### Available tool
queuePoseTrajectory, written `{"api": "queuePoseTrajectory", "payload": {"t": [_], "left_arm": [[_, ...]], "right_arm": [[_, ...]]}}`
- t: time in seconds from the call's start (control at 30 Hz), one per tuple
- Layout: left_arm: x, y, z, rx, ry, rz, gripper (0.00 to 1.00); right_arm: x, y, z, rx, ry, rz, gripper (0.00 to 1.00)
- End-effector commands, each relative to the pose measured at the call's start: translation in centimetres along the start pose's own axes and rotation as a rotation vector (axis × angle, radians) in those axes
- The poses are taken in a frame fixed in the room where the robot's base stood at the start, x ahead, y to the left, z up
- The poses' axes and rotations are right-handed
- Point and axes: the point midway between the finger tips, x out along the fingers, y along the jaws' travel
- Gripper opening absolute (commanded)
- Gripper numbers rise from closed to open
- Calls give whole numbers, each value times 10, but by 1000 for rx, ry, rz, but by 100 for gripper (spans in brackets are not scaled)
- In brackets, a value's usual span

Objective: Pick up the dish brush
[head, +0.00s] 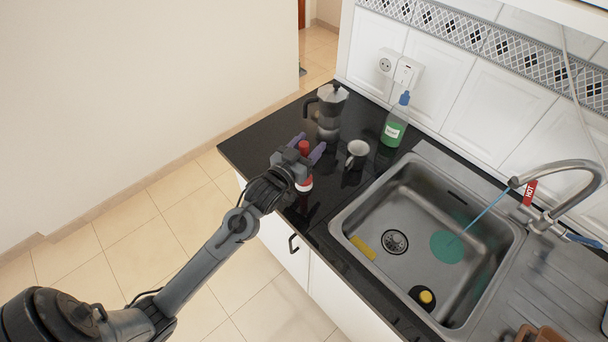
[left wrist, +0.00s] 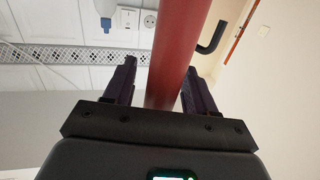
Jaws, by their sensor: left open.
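My left gripper (head: 309,149) is over the near left part of the black counter, its two purple-grey fingers spread on either side of a slim upright red thing (head: 304,146). This red thing has a red and white lower part and may be the dish brush, but its head is not clear. In the left wrist view its red shaft (left wrist: 180,50) runs between the open fingers (left wrist: 160,82), with a gap on the left side. The gripper's wrist hides part of it in the head view. My right gripper is not in view.
A moka pot (head: 331,112) stands close behind the gripper, a metal cup (head: 357,152) to its right, and a green soap bottle (head: 394,128) farther back.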

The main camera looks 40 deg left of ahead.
Motion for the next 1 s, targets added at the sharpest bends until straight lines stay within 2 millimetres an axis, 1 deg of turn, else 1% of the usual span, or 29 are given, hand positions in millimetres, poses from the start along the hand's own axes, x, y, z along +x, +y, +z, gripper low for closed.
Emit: {"api": "queuePoseTrajectory", "payload": {"t": [0.2,0.23,0.5,0.6,1.0], "left_arm": [[1,0,0,0,0,0,56],[1,0,0,0,0,0,54],[1,0,0,0,0,0,13],[1,0,0,0,0,0,0],[1,0,-2,0,1,0,0]], "right_arm": [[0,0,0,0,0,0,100],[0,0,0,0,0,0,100],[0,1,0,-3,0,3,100],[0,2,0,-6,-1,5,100],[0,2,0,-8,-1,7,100]]}}
